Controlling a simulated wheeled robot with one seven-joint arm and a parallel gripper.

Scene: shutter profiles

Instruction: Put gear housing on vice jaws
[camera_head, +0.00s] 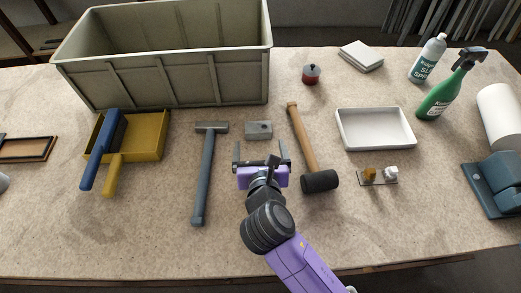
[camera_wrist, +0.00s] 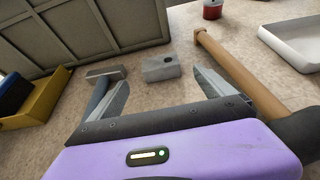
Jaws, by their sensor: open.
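A small grey metal block with a round hole (camera_head: 259,130), which I take for the gear housing, lies on the table between a hammer and a mallet. It also shows in the wrist view (camera_wrist: 161,69), beyond my fingers. My gripper (camera_head: 261,149) is open and empty, on the near side of the block, with its fingers spread wider than the block and apart from it. The blue-grey vice (camera_head: 494,186) stands at the table's right edge, partly cut off by the picture; its jaws are hard to make out.
A steel hammer (camera_head: 208,170) lies left of my gripper, and a wooden-handled mallet (camera_head: 304,140) close on its right. A white tray (camera_head: 375,129), a small plate with brass and white pieces (camera_head: 378,176) and a green spray bottle (camera_head: 450,88) stand rightward. A large bin (camera_head: 170,58) is behind.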

